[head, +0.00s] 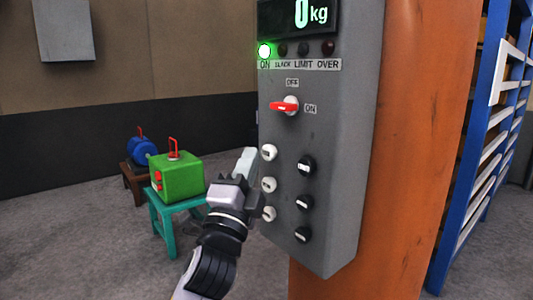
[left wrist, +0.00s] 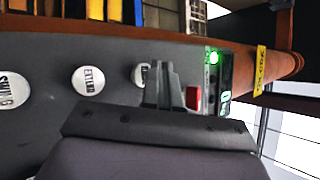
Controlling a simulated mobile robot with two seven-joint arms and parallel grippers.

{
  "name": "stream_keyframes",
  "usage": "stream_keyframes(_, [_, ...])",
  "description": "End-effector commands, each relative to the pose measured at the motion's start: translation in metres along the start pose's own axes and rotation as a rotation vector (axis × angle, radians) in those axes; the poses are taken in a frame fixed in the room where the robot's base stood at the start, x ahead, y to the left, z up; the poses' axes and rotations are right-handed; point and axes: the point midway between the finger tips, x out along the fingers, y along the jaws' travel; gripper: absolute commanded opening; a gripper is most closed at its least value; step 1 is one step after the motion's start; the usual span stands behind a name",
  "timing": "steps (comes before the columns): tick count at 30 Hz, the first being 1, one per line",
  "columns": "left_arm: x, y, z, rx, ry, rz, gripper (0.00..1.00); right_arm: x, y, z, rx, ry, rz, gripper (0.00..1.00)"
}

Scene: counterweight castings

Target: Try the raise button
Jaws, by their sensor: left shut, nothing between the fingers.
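A grey control box (head: 345,120) hangs on an orange column. It has a column of white buttons on the left and a column of black buttons (head: 306,165) on the right. Their labels are too small to read in the head view. My left gripper (head: 248,156) is shut and empty, its tips just left of the top white button (head: 268,152). In the left wrist view the shut fingers (left wrist: 160,75) partly cover the nearest white button (left wrist: 139,74); contact cannot be told. Which button is raise cannot be read. My right gripper is not in view.
The display (head: 300,14) reads 0 kg, and the green ON lamp (head: 264,51) is lit. The red switch (head: 284,106) lies horizontal. A green casting (head: 180,178) sits on a teal stool (head: 163,222), a blue one (head: 141,150) behind. Blue shelving (head: 466,170) stands at right.

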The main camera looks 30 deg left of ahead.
Motion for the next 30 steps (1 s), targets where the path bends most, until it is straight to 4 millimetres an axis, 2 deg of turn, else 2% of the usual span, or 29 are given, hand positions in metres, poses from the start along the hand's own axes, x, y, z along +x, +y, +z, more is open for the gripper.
stream_keyframes(30, [0.0083, 0.0061, -0.006, 0.0, 0.0, 0.0, 0.0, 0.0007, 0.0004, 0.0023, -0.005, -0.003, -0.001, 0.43])
